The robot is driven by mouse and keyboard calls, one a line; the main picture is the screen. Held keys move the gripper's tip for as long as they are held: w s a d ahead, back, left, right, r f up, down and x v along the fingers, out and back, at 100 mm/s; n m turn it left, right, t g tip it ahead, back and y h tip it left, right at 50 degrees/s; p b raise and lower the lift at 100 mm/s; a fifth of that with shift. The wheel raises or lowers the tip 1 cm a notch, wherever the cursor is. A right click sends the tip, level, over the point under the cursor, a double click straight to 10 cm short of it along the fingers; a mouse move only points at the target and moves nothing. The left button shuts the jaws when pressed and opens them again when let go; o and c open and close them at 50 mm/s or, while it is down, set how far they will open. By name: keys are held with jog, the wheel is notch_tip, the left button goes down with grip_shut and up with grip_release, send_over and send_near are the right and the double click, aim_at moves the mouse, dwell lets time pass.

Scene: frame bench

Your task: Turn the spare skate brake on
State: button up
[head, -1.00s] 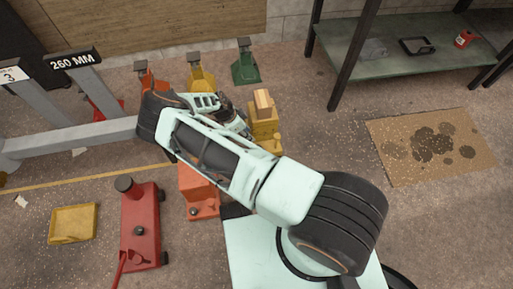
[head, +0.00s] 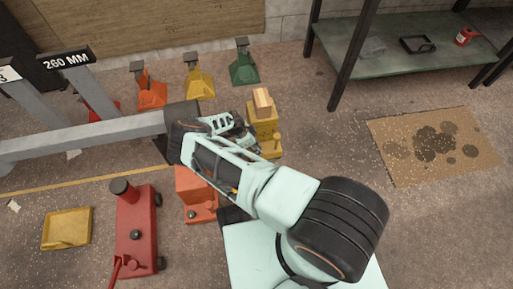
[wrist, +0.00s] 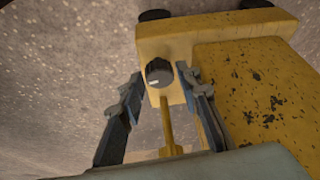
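A yellow skate (head: 266,146) with a wooden block (head: 262,101) on top stands on the floor right of my gripper. I cannot tell from a label that it is the spare. The wrist view shows its worn yellow body (wrist: 262,88) close up, with a black knob (wrist: 159,72) bearing a pale mark. A yellow lever (wrist: 168,128) shows below the knob. My gripper (wrist: 163,78) is open, its two fingers on either side of the knob, with no clear contact seen. In the head view my gripper (head: 245,131) is partly hidden by my arm.
An orange unit (head: 197,195) stands close below my arm. A red jack (head: 136,232) and yellow tray (head: 67,229) lie left. Orange (head: 150,92), yellow (head: 199,84) and green (head: 244,68) stands are behind. A grey beam (head: 80,140) reaches my arm.

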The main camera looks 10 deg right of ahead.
grip_shut()
jog(key=shift+n, duration=0.4)
jog(key=n+t+p, duration=0.1)
jog(key=n, duration=0.1)
jog(key=shift+s+r+n, duration=0.1)
jog(key=shift+n, duration=0.3)
jog(key=n+t+p, duration=0.1)
jog(key=n, duration=0.1)
jog(key=n+y+p, duration=0.1)
jog(key=n, duration=0.1)
jog(key=shift+s+d+n+t+y+p, duration=0.1)
jog(key=shift+d+n+t+y+p, duration=0.05)
jog(key=shift+n+t+y+p, duration=0.2)
jog(key=n+t+y+p, duration=0.1)
jog(key=n, duration=0.2)
jog(key=shift+d+n, duration=0.1)
jog(key=shift+n, duration=0.15)
jog(key=shift+n+y, duration=0.65)
jog(key=shift+n, duration=1.15)
